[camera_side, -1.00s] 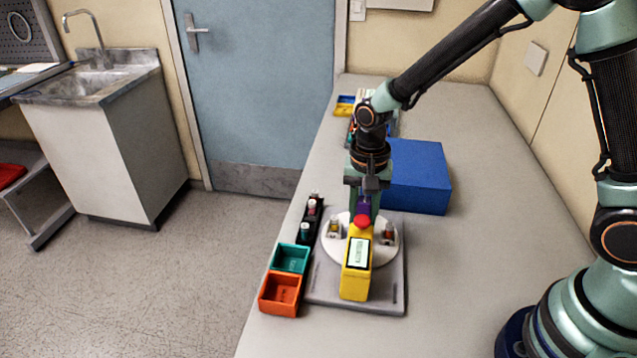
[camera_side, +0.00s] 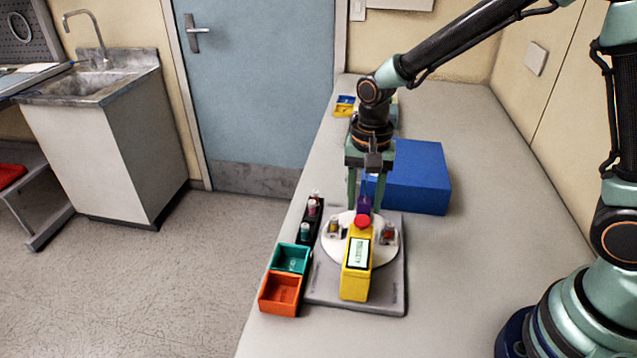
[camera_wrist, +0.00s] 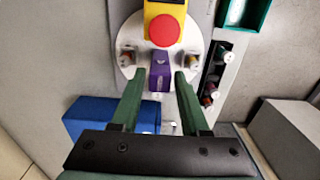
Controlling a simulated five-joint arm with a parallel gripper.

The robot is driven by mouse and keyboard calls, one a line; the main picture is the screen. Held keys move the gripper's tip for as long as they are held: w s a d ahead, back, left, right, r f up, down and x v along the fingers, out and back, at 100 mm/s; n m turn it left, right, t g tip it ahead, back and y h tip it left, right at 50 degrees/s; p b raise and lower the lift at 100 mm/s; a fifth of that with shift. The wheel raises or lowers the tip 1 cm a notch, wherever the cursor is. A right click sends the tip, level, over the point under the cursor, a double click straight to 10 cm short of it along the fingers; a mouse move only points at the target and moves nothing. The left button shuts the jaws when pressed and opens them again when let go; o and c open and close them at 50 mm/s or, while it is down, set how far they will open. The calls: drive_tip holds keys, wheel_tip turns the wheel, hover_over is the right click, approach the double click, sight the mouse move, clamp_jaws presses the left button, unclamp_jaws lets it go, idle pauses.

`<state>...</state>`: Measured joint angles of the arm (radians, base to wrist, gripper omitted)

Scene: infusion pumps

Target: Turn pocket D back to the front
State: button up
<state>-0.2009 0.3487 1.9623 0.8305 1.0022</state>
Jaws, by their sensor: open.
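A round white turntable (camera_side: 333,251) sits on a grey base (camera_side: 391,283). A purple block (camera_side: 364,204) stands at its far side; the wrist view shows it too (camera_wrist: 160,66). Small vials sit at the disc's left (camera_side: 334,227) and right (camera_side: 388,235). A yellow unit (camera_side: 354,284) with a red button (camera_side: 362,221) and a small display covers the near part of the disc. I cannot read a pocket letter.
A teal bin (camera_side: 290,258) and an orange bin (camera_side: 280,294) stand left of the base. A dark rack (camera_side: 308,222) of vials stands behind them. A big blue box (camera_side: 420,180) is close behind the turntable at right. The bench at right is clear.

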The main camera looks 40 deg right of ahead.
wheel_tip(320, 180, up, 8)
drive_tip(key=shift+r, duration=0.1)
idle(0.4)
drive_tip(key=shift+s+d+r, duration=0.15)
drive_tip(key=shift+d+r, duration=0.1)
drive_tip(key=shift+r, duration=0.1)
drive_tip(key=s+d+r+n+t, duration=0.5)
drive_tip(key=s+d+r+n, duration=0.1)
drive_tip(key=s+n, duration=0.3)
drive_tip(key=shift+s+d+t, duration=0.2)
drive_tip(key=shift+d+t, duration=0.1)
drive_tip(key=shift+d, duration=0.35)
